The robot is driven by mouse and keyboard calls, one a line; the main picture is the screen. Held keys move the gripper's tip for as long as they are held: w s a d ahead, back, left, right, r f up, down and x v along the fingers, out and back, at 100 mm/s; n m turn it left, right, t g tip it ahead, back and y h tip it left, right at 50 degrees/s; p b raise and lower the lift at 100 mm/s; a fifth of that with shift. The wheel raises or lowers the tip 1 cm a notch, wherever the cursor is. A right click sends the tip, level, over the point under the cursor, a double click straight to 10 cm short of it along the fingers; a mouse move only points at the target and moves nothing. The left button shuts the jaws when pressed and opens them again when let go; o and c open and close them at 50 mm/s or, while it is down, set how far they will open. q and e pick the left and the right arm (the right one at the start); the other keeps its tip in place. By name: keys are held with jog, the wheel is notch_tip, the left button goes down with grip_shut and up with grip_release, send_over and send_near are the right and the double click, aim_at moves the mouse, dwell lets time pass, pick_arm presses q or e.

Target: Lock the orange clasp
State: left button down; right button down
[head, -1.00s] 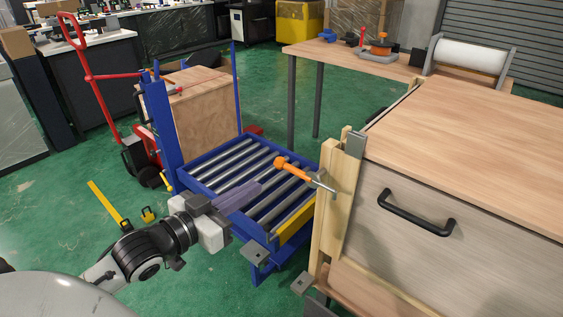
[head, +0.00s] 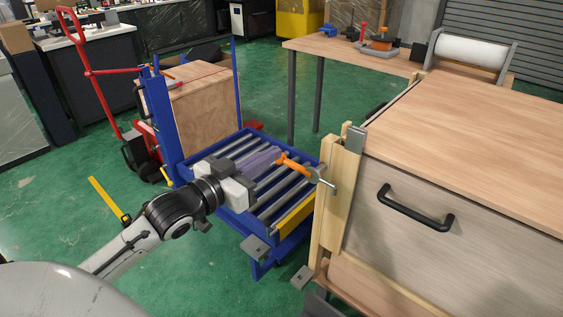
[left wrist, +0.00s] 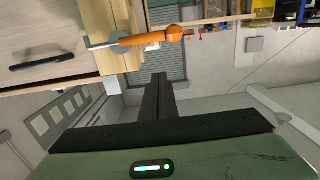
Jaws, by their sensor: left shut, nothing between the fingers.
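The orange clasp (head: 293,163) is a toggle handle with a metal rod. It is mounted at the wooden corner post of the crate (head: 340,200) and sticks out to the left over the roller cart. The clasp also shows near the top of the left wrist view (left wrist: 150,37), lying roughly sideways. My left gripper (head: 277,153) is shut and empty, with its fingertips close to the free end of the orange handle. I cannot tell whether they touch. Its dark fingers show in the left wrist view (left wrist: 156,78), below the handle in the picture. My right gripper is not seen.
The blue roller cart (head: 247,224) stands under my left arm, with a wooden box (head: 205,112) behind it. The crate's drawer front has a black handle (head: 415,208). A wooden table (head: 340,52) with tools stands behind. Green floor is open at left.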

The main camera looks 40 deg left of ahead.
aim_at(282, 163)
pick_arm(q)
jog(key=w+f, duration=0.1)
jog(key=w, duration=0.1)
jog(key=w+f, duration=0.2)
jog(key=shift+w+d+f, duration=0.1)
jog(key=shift+d+f, duration=0.05)
jog(key=shift+w+f, duration=0.1)
jog(key=shift+f, duration=0.35)
jog(key=shift+d, duration=0.1)
